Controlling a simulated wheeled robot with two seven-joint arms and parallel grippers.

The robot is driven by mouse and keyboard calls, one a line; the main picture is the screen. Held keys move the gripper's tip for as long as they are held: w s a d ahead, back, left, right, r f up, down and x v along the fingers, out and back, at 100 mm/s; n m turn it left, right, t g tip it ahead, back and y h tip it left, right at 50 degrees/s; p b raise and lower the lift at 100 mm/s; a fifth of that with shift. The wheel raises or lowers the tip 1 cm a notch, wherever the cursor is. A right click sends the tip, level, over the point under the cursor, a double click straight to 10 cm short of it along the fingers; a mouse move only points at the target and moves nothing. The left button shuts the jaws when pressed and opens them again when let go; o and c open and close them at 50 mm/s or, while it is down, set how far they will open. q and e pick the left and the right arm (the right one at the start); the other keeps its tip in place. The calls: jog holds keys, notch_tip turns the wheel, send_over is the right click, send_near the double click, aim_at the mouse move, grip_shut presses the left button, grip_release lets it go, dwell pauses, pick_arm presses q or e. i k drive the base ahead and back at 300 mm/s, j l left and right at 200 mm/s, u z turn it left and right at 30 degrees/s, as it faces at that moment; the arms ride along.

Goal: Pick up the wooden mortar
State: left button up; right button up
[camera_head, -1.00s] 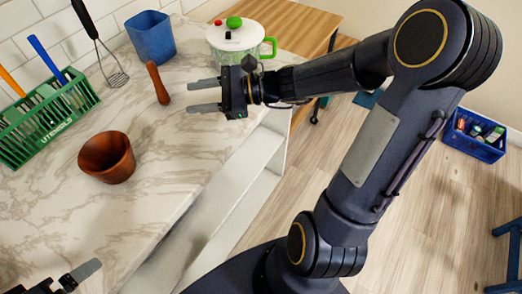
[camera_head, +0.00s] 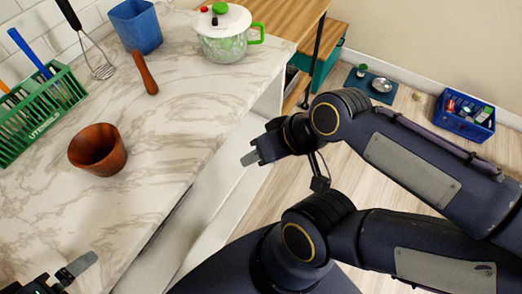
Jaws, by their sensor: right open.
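The wooden mortar (camera_head: 98,150) is a brown, open-topped cup standing upright on the marble counter at the left. The wooden pestle (camera_head: 145,73) stands apart from it, farther back on the counter. My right gripper (camera_head: 247,158) is open and empty. My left gripper (camera_head: 76,266) shows only in part at the bottom left, below the mortar in the picture. One finger is seen, so its opening cannot be judged.
A green utensil basket (camera_head: 45,110), a whisk (camera_head: 100,68) and a blue cup (camera_head: 136,27) stand along the wall. A white-lidded pot (camera_head: 224,42) is at the counter's far end. The counter (camera_head: 170,130) between the mortar and its front edge is clear.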

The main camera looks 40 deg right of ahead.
aim_at(99, 149)
jog(key=k, duration=0.5)
jog(key=i+l, duration=0.2)
jog(key=i+l+u, duration=0.45)
jog(key=l, duration=0.3)
jog(key=l+u, duration=0.25)
jog(key=l, duration=0.15)
jog(key=u, duration=1.7)
